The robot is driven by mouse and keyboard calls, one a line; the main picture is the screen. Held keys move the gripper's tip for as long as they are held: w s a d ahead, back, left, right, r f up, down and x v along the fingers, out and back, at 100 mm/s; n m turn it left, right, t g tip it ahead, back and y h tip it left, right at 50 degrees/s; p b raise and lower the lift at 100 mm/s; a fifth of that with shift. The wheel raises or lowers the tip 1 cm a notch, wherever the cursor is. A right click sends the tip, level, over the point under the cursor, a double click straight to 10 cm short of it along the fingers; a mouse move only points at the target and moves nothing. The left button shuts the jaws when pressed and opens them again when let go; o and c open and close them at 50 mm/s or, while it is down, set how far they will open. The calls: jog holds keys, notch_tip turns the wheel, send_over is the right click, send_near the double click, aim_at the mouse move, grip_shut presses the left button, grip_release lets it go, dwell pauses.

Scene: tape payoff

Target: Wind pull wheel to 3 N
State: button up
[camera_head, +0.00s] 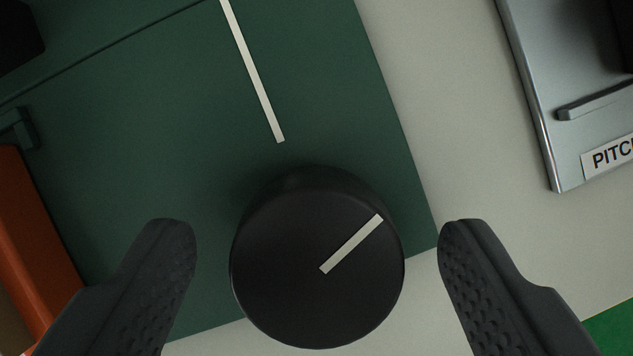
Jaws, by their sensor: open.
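A round black knob (300,290), which I take to be the pull wheel, stands on a dark green panel (150,190). A pale pointer line on its face points up and to the right. A longer pale line (254,75) on the panel ends a little above the knob. My gripper (318,235) is open, with one finger left of the knob and one right of it. Gaps show between the knob and both fingers. I see no readout of force.
A metal plate (545,130) with a raised bar and a label starting "PITC" is at the upper right. An orange part (35,245) is at the left edge. Pale surface (440,120) lies between panel and plate. A bright green patch (612,328) is at the lower right.

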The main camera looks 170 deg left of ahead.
jog(key=shift+w+f, duration=0.15)
jog(key=shift+f, duration=0.25)
jog(key=c, duration=1)
jog(key=shift+d+r+n+y, duration=0.1)
jog(key=shift+n+y, duration=0.4)
jog(key=shift+n, duration=0.9)
jog(key=o, duration=1)
